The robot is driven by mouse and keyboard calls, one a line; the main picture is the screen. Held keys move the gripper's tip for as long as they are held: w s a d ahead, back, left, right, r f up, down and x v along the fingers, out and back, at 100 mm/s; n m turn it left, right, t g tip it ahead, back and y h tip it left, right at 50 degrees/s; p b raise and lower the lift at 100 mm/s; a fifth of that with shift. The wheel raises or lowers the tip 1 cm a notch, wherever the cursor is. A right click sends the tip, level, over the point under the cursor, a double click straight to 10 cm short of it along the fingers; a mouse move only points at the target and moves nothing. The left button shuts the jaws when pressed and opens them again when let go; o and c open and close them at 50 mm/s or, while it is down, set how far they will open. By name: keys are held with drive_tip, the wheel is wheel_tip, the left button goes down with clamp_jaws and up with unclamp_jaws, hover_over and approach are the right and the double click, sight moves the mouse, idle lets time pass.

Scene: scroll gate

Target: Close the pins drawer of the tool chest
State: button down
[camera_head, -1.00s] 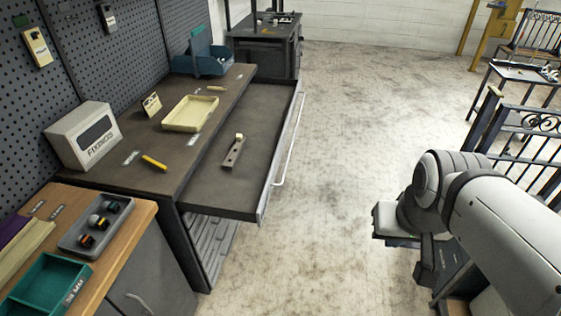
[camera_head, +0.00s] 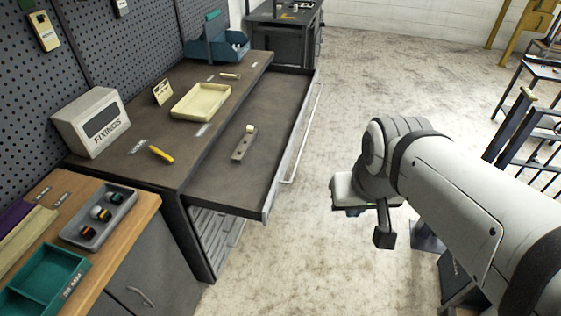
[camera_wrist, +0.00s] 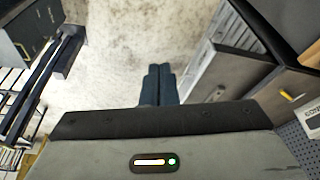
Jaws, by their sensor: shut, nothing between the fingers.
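The tool chest (camera_head: 217,258) stands at the left with its top drawer (camera_head: 270,105) pulled far out to the right. A long pale handle (camera_head: 303,130) runs along the drawer's front. A small grey-brown block (camera_head: 243,146) with a pale piece at one end lies inside. I cannot read a label naming this drawer. My gripper shows in the wrist view (camera_wrist: 160,72), its two dark fingers shut together, empty, above bare floor. In the head view my arm's end is right of the drawer, apart from its handle.
On the chest top are a cream tray (camera_head: 200,102), a yellow tool (camera_head: 161,154), a FIXINGS box (camera_head: 92,122) and a blue bin (camera_head: 228,50). A wooden-topped bench (camera_head: 145,214) stands front left. Metal railings (camera_head: 540,135) stand at right. The floor (camera_head: 345,110) between is clear.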

drive_tip(key=w+a+f+g+y+b, duration=0.1)
drive_tip(key=w+a+f+b, duration=0.1)
drive_tip(key=w+f+b, duration=0.15)
drive_tip(key=m+y+b, duration=0.3)
drive_tip(key=y+b, duration=0.5)
approach(274, 199)
drive_tip(key=x, duration=0.5)
drive_tip(key=shift+s+f, duration=0.2)
drive_tip(key=shift+f, duration=0.15)
drive_tip(key=shift+w+a, duration=0.15)
drive_tip(key=shift+a, duration=0.15)
drive_tip(key=shift+m+t, duration=0.3)
